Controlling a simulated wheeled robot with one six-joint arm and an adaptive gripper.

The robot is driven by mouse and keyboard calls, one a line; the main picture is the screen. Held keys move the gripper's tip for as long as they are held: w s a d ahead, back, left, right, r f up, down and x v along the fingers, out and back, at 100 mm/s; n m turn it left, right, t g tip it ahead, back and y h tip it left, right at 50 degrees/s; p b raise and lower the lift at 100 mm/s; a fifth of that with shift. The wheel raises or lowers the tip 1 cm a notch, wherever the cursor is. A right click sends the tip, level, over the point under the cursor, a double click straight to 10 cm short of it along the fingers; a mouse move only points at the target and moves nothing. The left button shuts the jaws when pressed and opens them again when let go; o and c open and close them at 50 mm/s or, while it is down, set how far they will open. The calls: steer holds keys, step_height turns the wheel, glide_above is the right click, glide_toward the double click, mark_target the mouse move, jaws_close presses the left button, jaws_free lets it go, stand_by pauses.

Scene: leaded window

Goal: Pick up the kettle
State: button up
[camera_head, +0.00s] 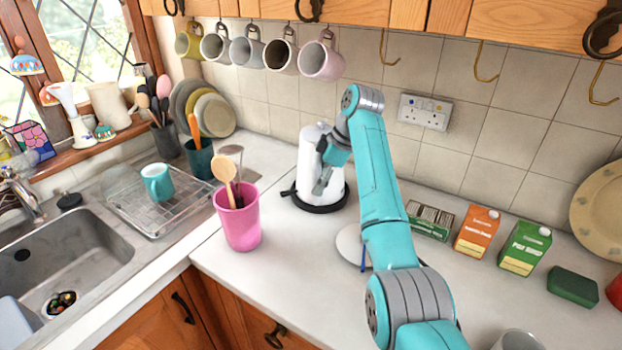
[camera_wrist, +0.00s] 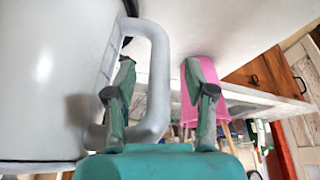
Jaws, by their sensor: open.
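The white kettle (camera_head: 308,165) stands upright on its black round base on the counter. In the wrist view the kettle body (camera_wrist: 50,80) fills the left side, and its grey loop handle (camera_wrist: 158,75) sticks out to the right. My gripper (camera_wrist: 162,100) is open at the handle. The handle's outer bar shows between the two fingers, and the left finger overlaps the handle's opening. I cannot tell whether a finger touches the handle. In the head view my gripper (camera_head: 322,184) is in front of the kettle and hides its handle.
A pink cup (camera_head: 240,228) with wooden utensils stands left of the kettle. A white disc (camera_head: 350,243) lies in front, partly behind my arm. Mugs (camera_head: 320,60) hang above. Cartons (camera_head: 476,232) stand to the right. The sink (camera_head: 65,250) is at the left.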

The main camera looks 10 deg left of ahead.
steer(key=shift+a+f, duration=0.1)
steer(key=shift+f, duration=0.4)
jaws_close()
steer(key=shift+r, duration=0.2)
steer(key=shift+a+r, duration=0.1)
steer(key=shift+r, duration=0.05)
